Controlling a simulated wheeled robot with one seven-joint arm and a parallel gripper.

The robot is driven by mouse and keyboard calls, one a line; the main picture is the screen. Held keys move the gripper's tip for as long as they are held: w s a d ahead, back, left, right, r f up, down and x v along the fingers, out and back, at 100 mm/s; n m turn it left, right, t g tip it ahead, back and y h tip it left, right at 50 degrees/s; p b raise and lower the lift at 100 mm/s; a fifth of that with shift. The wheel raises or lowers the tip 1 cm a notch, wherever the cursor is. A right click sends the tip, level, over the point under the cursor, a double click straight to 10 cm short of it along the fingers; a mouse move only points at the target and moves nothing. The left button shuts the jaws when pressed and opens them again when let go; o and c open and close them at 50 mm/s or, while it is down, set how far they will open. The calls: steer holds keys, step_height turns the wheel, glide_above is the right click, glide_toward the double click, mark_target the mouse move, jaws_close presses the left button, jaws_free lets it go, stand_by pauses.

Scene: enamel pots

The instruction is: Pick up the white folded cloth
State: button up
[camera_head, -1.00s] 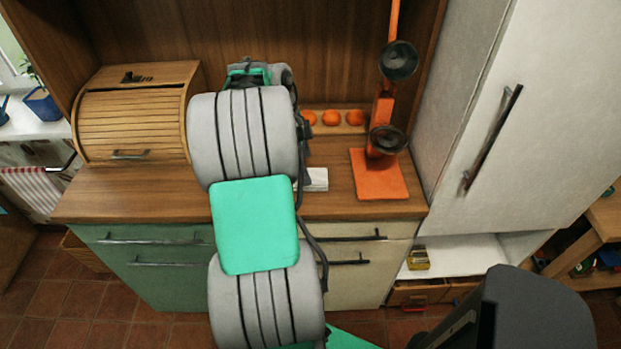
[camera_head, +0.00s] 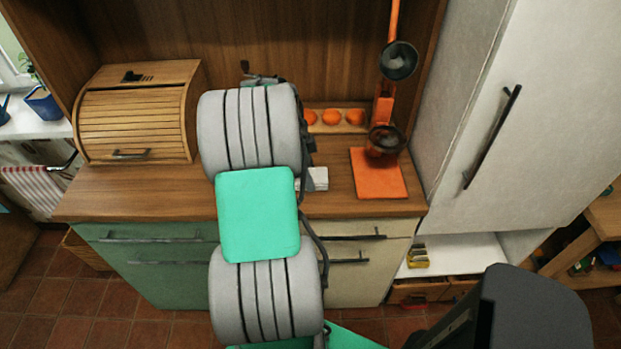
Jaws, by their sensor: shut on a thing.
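The white folded cloth (camera_head: 318,179) shows as a small pale patch on the wooden worktop, just right of my arm. My arm covers its left part. My gripper is hidden behind my own grey and green arm links, so its fingers and their contact with the cloth cannot be seen. I cannot tell whether the cloth is resting on the worktop or slightly raised.
A wooden roll-top bread box (camera_head: 135,115) stands left on the worktop (camera_head: 140,195). Right of the cloth is an orange stand (camera_head: 378,175) with dark cups. Several orange round things (camera_head: 331,117) sit behind. A tall white cabinet (camera_head: 500,110) bounds the right side.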

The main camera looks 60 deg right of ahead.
mark_target(313, 176)
steer(key=c, duration=0.7)
steer(key=shift+r, duration=0.35)
steer(key=v, duration=0.1)
steer(key=b+v, duration=0.1)
steer(key=shift+s+r, duration=0.15)
steer(key=shift+r, duration=0.3)
steer(key=s+a+r, duration=0.1)
steer(key=a+r, duration=0.2)
steer(key=a, duration=0.1)
steer(key=s+a+r, duration=0.1)
steer(key=a+r, duration=0.2)
steer(key=a, duration=0.2)
steer(key=s+a+r, duration=0.1)
steer(key=a+r, duration=0.2)
steer(key=a, duration=0.1)
steer(key=shift+a+r+b, duration=0.25)
steer(key=shift+r+b, duration=0.05)
steer(key=shift+b, duration=0.05)
